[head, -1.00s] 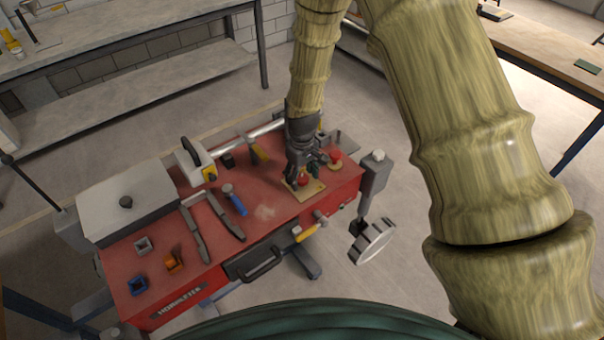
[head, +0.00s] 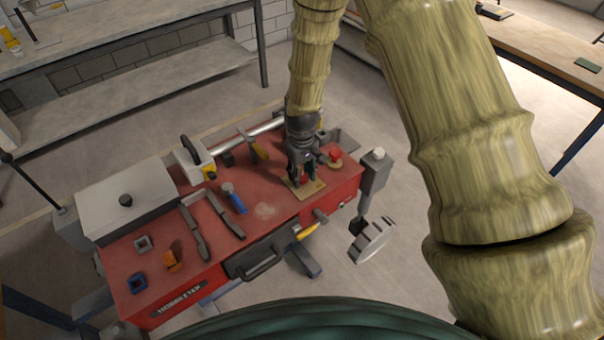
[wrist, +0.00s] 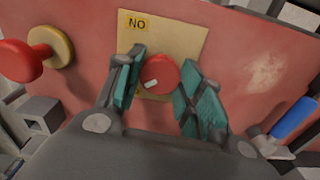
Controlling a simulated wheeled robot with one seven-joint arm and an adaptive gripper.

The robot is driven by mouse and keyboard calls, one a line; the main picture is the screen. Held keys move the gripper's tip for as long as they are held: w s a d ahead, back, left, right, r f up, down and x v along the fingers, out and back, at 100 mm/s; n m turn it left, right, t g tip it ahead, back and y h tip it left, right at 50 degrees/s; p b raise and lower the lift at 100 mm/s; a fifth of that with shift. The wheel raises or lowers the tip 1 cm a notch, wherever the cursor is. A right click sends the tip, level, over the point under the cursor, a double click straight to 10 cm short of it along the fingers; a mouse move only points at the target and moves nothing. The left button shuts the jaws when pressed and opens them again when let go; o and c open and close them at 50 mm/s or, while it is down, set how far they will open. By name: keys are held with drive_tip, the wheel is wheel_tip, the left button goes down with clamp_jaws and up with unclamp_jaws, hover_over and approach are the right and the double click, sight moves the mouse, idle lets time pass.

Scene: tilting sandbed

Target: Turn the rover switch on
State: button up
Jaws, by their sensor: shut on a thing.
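A red round knob (wrist: 160,74) with a small white mark stands on a tan plate (wrist: 185,35). A yellow label on the plate reads "NO" in the wrist view. My gripper (wrist: 160,86) is shut on this knob, with its teal pads on either side of it. In the head view my gripper (head: 303,182) points down at the tan plate (head: 315,190), which lies on the red top at the right. The knob is hidden there behind the fingers. I cannot read any label as "rover".
A second red knob (head: 335,156) on a yellowish base stands close behind my gripper. A blue-handled tool (head: 237,202), dark bars (head: 197,235) and a grey lidded box (head: 135,198) are on the red top (head: 265,212).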

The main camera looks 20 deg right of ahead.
sight(303, 175)
drive_tip(key=m, duration=0.4)
drive_tip(key=shift+b, duration=0.35)
drive_tip(key=m, duration=0.4)
drive_tip(key=shift+m, duration=0.3)
drive_tip(key=m, duration=0.4)
drive_tip(key=shift+m, duration=0.3)
drive_tip(key=shift+w+m, duration=0.1)
drive_tip(key=shift+m, duration=1.7)
drive_tip(key=o, duration=1)
drive_tip(key=shift+d, duration=0.1)
wheel_tip(303, 175, up, 12)
